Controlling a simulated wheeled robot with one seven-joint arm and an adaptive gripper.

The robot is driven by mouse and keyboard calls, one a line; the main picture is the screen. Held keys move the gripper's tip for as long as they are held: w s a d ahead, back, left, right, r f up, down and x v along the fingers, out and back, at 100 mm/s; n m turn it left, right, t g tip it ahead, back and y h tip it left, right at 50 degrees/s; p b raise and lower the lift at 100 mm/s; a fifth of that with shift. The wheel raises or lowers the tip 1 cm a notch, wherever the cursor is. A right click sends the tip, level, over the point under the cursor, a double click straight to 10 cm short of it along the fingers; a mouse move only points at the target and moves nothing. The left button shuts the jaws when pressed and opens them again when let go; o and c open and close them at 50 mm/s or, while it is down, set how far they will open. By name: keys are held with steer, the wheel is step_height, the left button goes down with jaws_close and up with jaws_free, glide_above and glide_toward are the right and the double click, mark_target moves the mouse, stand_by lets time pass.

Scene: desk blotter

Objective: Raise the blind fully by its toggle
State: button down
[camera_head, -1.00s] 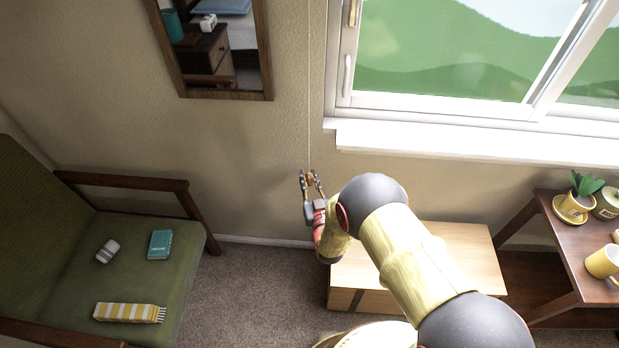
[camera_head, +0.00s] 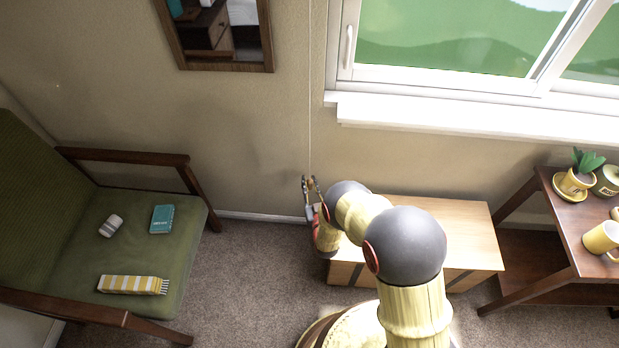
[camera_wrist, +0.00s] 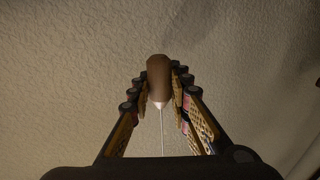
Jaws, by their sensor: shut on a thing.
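The brown toggle (camera_wrist: 158,80) is between the fingertips of my gripper (camera_wrist: 160,92) in the wrist view, with both fingers closed against its sides. A thin pale cord runs from the toggle in that view. In the head view my gripper (camera_head: 311,182) is beside the wall, below and left of the window sill, shut on the small toggle. The taut cord (camera_head: 309,110) rises straight up from it past the top edge. The blind itself is not in view; the visible part of the window (camera_head: 450,40) is uncovered.
The white sill (camera_head: 460,115) juts out right of the cord. A low wooden cabinet (camera_head: 450,225) stands right of my gripper, partly behind my arm. A framed mirror (camera_head: 215,66) hangs to the left. A green chair (camera_head: 90,245) holds small items; wall between is clear.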

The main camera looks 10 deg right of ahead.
steer(key=shift+s+f, duration=0.1)
steer(key=shift+f, duration=0.55)
steer(key=shift+f, duration=0.1)
steer(key=c, duration=2.1)
jaws_free()
steer(key=o, duration=0.5)
steer(key=shift+c, duration=0.2)
steer(key=s+d, duration=0.1)
steer(key=s, duration=1)
steer(key=shift+s+d, duration=0.2)
steer(key=shift+s, duration=0.2)
